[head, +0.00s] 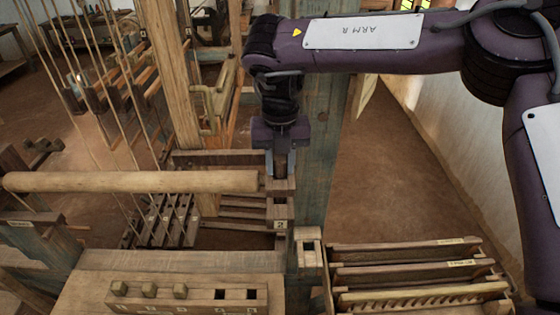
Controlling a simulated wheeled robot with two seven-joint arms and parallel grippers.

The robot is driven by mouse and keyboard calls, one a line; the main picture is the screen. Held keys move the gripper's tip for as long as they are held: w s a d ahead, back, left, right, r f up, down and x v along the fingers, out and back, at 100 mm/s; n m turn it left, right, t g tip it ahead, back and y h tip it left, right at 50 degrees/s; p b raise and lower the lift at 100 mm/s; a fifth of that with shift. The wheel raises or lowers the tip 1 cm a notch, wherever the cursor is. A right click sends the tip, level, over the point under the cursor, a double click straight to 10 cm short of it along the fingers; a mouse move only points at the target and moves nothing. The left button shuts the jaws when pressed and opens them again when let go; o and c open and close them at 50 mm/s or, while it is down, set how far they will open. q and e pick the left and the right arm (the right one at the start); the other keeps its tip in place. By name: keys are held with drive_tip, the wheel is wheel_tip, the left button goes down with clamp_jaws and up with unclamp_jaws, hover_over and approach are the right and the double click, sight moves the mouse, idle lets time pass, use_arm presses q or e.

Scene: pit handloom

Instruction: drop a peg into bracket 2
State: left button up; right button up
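My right gripper (280,170) points straight down in the middle of the view. Its two pale fingers close on the sides of a dark wooden peg (280,164), mostly hidden between them. Just below is a wooden bracket (280,211) with a "2" label, fixed by the greenish post at the roller's right end. The fingertips are right at the upper block of this bracket; I cannot tell whether the peg's lower end is inside it. A peg block (200,307) at the front holds three pegs (149,290) and shows two empty square holes. My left gripper is out of view.
A round wooden beam (130,181) runs from the left to the bracket. Another small wooden bracket (308,244) and a slatted rack (410,275) stand at right front. Taut cords (100,70) hang at left. Brown floor (395,170) is clear at right.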

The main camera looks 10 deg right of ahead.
drive_tip(key=o, duration=0.5)
drive_tip(key=shift+c, duration=0.2)
wheel_tip(320, 180, up, 8)
drive_tip(key=shift+f+b, duration=0.15)
drive_tip(key=shift+b, duration=0.8)
wheel_tip(320, 180, up, 7)
drive_tip(key=p, duration=0.2)
